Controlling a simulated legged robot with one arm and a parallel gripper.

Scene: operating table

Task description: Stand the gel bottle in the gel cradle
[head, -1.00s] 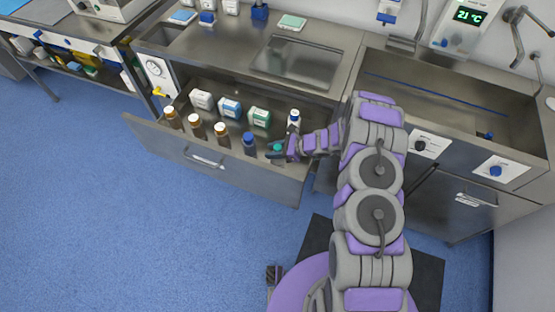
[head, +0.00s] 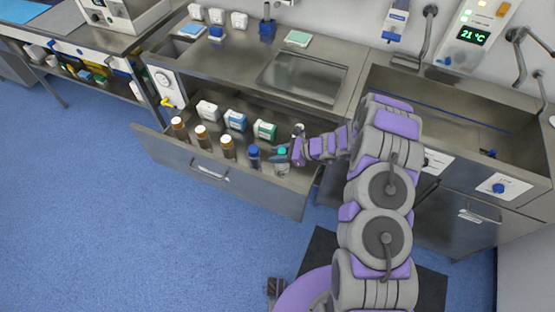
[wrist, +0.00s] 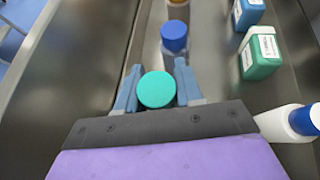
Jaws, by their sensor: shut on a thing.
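A clear bottle with a teal cap (head: 282,163), which I take to be the gel bottle, is upright at the right end of the open drawer. My gripper (head: 284,154) comes in from the right and is shut on it. In the wrist view the teal cap (wrist: 157,89) lies between the two blue-grey fingers (wrist: 157,86). The bottle's base is hard to make out, so I cannot tell how far it is off the drawer floor. A small blue holder (head: 267,28) stands on the counter behind; I cannot tell whether it is the gel cradle.
A blue-capped bottle (head: 254,157) and several brown bottles (head: 228,148) stand left along the drawer (head: 222,176). A white bottle with a blue cap (wrist: 303,120) is close to my gripper's right. A green-and-white box (head: 265,131) stands behind. A sink (head: 458,100) is right.

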